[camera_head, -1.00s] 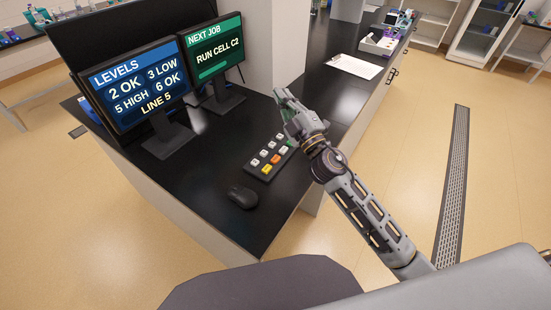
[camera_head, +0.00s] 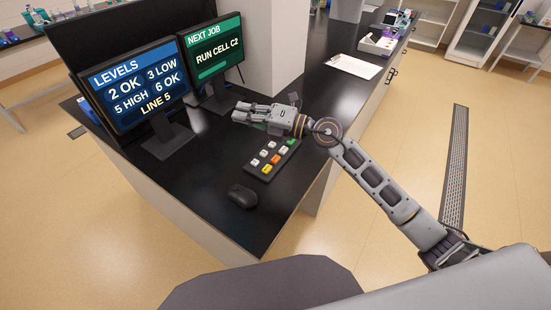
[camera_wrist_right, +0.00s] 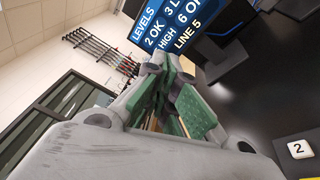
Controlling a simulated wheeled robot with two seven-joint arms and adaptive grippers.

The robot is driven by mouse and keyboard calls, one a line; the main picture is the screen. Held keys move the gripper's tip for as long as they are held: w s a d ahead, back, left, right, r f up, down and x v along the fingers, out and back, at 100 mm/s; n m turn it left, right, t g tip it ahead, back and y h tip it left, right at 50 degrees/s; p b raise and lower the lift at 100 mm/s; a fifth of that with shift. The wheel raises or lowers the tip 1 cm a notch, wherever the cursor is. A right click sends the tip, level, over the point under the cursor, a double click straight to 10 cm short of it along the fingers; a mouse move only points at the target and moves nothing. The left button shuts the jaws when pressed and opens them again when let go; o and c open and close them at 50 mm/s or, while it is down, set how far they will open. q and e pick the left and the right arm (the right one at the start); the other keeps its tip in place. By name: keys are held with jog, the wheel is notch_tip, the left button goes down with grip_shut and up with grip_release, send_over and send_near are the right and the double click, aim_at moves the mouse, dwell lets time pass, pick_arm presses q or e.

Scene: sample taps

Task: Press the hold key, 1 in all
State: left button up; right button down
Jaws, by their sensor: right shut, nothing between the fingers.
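The keypad (camera_head: 269,157) lies on the black bench, a dark panel with white, orange, yellow and green keys. Its lettering is too small to read in the head view, so I cannot tell which key is hold. In the right wrist view a white key marked 2 (camera_wrist_right: 299,149) shows at the lower right. My right gripper (camera_head: 237,111) is shut and empty, above the bench beyond the keypad, its fingers pointing left toward the monitors. Its wrist hangs near the keypad's far end. The green finger pads (camera_wrist_right: 172,92) show in the wrist view. My left gripper is out of view.
The left monitor (camera_head: 133,85) reads LEVELS, 2 OK, 3 LOW, 5 HIGH, 6 OK, LINE 5. The right monitor (camera_head: 213,60) reads NEXT JOB, RUN CELL C2. A mouse (camera_head: 243,196) lies near the front edge. A clipboard (camera_head: 354,66) lies farther back.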

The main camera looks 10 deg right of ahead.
notch_tip(320, 180, down, 6)
jog(key=w+d+r+n+g+h, duration=0.1)
jog(key=d+n+g+h, duration=0.1)
jog(key=n+g+h, duration=0.15)
jog(key=h, duration=0.6)
send_over(277, 156)
notch_tip(277, 156, down, 5)
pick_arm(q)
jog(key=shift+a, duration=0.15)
pick_arm(e)
jog(key=shift+f, duration=0.2)
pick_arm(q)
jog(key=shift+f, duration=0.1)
pick_arm(e)
jog(key=shift+f, duration=0.1)
